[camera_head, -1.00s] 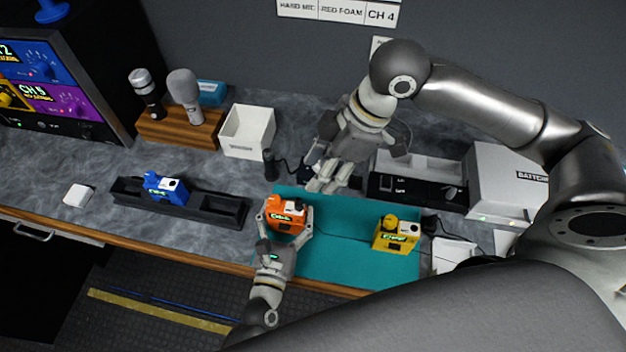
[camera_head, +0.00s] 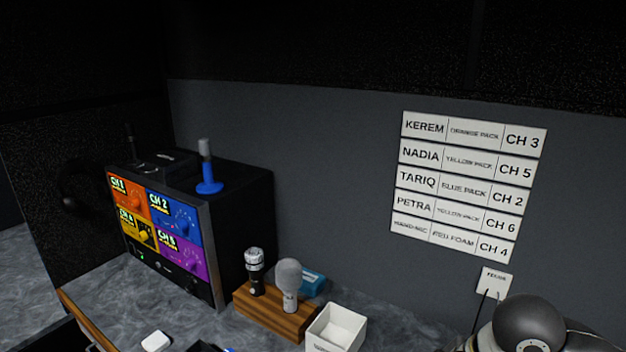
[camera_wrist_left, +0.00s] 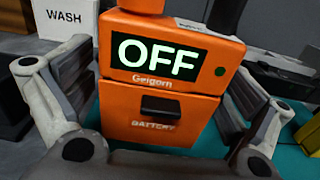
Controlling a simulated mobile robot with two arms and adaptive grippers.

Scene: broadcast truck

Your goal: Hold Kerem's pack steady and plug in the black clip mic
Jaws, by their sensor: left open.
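The orange pack (camera_wrist_left: 160,100), Kerem's by the wall placard, fills the middle of the left wrist view. Its display reads OFF, with a small dark green dot beside it; below is a panel marked BATTERY. My left gripper (camera_wrist_left: 158,108) is open, with one finger on each side of the pack; I cannot tell whether they touch it. A dark shape (camera_wrist_left: 225,14) stands at the pack's upper right, cut off by the frame edge; I cannot tell what it is. The black clip mic cannot be made out. My right gripper is not in view.
The wall placard (camera_head: 468,186) lists KEREM, ORANGE PACK, CH 3. A wooden block (camera_head: 275,312) holds two microphones, beside a white bin (camera_head: 337,330). A WASH box (camera_wrist_left: 65,20) stands behind the left finger.

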